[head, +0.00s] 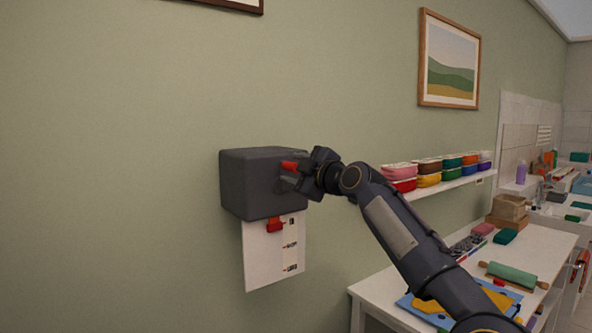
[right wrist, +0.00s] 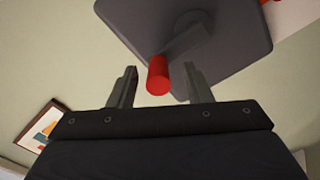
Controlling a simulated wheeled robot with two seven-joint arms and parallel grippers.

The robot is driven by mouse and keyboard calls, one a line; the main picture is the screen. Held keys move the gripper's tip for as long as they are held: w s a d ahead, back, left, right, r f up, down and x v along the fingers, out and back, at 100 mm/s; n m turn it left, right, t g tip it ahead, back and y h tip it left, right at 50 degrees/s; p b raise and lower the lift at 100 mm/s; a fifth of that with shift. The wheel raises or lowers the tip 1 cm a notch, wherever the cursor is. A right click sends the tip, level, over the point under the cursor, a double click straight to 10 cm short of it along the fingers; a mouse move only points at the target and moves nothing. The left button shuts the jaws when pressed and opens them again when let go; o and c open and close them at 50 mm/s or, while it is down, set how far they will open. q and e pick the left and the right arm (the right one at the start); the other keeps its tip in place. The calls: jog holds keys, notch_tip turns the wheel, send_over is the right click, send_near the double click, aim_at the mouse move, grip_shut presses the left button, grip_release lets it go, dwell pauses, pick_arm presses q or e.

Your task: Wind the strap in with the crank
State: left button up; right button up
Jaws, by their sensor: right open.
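A dark grey winder box (head: 248,184) is fixed to the green wall; it also shows in the right wrist view (right wrist: 225,55). The crank is on its right side, with a red handle (head: 289,166). A white strap or panel (head: 262,258) with markings hangs below the box, with a red piece (head: 274,225) at its top. My right gripper (head: 296,180) is at the crank. In the right wrist view my right gripper (right wrist: 160,88) is open, its fingers on either side of the red handle (right wrist: 158,75) and apart from it. My left gripper is not in view.
A white table (head: 375,296) at the lower right holds a rolling pin (head: 512,275) and a blue mat. A wall shelf (head: 450,186) carries several coloured tubs. A framed picture (head: 448,62) hangs above. The wall left of the box is bare.

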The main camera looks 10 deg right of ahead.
jog(key=b+v, duration=0.4)
jog(key=v, duration=0.3)
jog(key=shift+s+d, duration=0.15)
jog(key=shift+s, duration=0.2)
jog(key=s+f+m+g+h, duration=0.1)
jog(key=s+f+m+g, duration=0.4)
jog(key=s+f, duration=1.5)
jog(key=s+f+m+g+h+p, duration=0.1)
jog(key=s+f+m+g, duration=0.5)
jog(key=s+f+m, duration=0.6)
jog(key=s+f+h, duration=0.1)
jog(key=s+f, duration=0.8)
jog(key=shift+a+f+m, duration=0.3)
jog(key=shift+a+f, duration=0.05)
jog(key=shift+a, duration=0.05)
